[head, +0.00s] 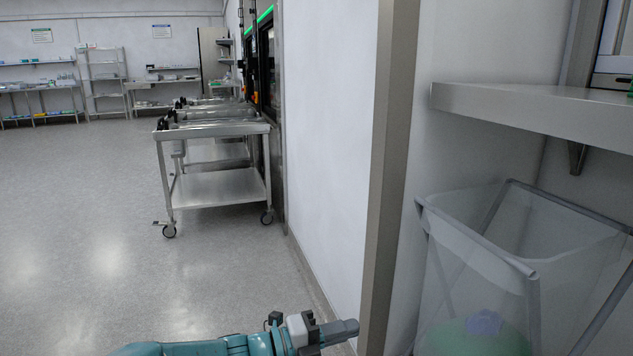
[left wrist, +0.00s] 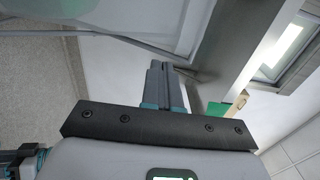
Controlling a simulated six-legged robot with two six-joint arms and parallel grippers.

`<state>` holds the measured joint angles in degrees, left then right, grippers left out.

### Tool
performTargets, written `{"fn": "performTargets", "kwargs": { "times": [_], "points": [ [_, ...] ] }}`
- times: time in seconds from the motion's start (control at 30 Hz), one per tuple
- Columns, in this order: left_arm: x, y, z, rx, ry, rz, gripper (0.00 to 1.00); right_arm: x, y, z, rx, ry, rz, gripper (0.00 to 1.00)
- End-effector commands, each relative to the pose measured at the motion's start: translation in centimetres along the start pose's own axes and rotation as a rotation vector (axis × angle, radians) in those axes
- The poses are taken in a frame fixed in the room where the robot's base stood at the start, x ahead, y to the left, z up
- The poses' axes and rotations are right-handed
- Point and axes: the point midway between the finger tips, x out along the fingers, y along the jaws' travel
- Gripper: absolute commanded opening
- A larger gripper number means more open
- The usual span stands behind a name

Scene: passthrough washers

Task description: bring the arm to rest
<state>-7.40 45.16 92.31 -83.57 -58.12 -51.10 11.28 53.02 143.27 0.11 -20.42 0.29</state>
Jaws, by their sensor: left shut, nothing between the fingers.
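My left arm (head: 230,346) comes in at the bottom of the head view. My left gripper (head: 340,332) points right, close to the wall's corner post in the picture. In the left wrist view the fingers of my left gripper (left wrist: 160,80) lie together with nothing between them. My right gripper is in neither view.
A corner post (head: 388,170) stands right of centre. On the right are a grey shelf (head: 530,108) and a translucent bin (head: 470,262) with green and blue contents. A steel cart (head: 215,187) stands by the wall. The floor (head: 90,230) at left is clear.

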Motion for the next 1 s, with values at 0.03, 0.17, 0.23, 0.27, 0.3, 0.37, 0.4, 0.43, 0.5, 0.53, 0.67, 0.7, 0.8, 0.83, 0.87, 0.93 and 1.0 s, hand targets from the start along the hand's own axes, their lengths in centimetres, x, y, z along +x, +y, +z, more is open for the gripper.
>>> {"fn": "performTargets", "kwargs": {
  "times": [0.03, 0.17, 0.23, 0.27, 0.3, 0.37, 0.4, 0.43, 0.5, 0.53, 0.67, 0.7, 0.8, 0.83, 0.87, 0.93, 1.0],
  "points": [
    [-0.2, -1.7, 0.3, -0.003, -0.008, 0.0, 0.0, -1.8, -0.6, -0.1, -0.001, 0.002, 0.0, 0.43],
    [-0.8, -3.0, 0.9, -0.015, -0.023, 0.005, 0.0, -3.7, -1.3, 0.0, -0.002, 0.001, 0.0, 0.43],
    [-1.1, -3.7, 1.2, -0.025, -0.031, 0.01, 0.0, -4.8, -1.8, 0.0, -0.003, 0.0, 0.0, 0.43],
    [-1.3, -3.9, 1.3, -0.032, -0.034, 0.013, 0.0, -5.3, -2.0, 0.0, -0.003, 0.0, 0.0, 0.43],
    [-1.6, -4.2, 1.4, -0.041, -0.038, 0.016, 0.0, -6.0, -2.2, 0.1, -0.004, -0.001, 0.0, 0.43],
    [-2.0, -4.7, 1.4, -0.065, -0.045, 0.023, 0.0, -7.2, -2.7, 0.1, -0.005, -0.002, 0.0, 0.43],
    [-2.2, -5.1, 1.4, -0.083, -0.052, 0.026, 0.0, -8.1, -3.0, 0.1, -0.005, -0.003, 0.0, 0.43],
    [-2.5, -5.3, 1.4, -0.102, -0.06, 0.028, 0.0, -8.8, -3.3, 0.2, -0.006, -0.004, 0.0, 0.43],
    [-3.2, -6.1, 1.6, -0.155, -0.086, 0.032, 0.0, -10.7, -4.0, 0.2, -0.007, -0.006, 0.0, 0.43],
    [-3.5, -6.3, 1.6, -0.182, -0.101, 0.034, 0.0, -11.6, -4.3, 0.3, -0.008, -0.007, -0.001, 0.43],
    [-5.7, -7.3, 1.8, -0.397, -0.221, 0.057, 0.0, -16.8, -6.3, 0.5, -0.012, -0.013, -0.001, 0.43],
    [-6.6, -7.4, 1.7, -0.497, -0.278, 0.07, 0.0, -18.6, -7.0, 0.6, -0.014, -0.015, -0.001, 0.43],
    [-9.3, -6.2, 0.8, -0.79, -0.442, 0.109, 0.0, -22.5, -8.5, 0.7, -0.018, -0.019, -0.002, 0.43],
    [-10.3, -5.6, 0.3, -0.887, -0.497, 0.121, 0.0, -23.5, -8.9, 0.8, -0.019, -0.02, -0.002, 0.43],
    [-11.3, -5.1, -0.3, -0.986, -0.554, 0.134, 0.0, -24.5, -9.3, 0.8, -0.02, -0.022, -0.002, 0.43],
    [-13.7, -3.5, -2.5, -1.229, -0.698, 0.171, 0.0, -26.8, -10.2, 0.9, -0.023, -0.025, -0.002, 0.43],
    [-16.4, -1.8, -5.8, -1.494, -0.865, 0.21, 0.0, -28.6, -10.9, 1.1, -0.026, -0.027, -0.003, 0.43]
  ]
}}
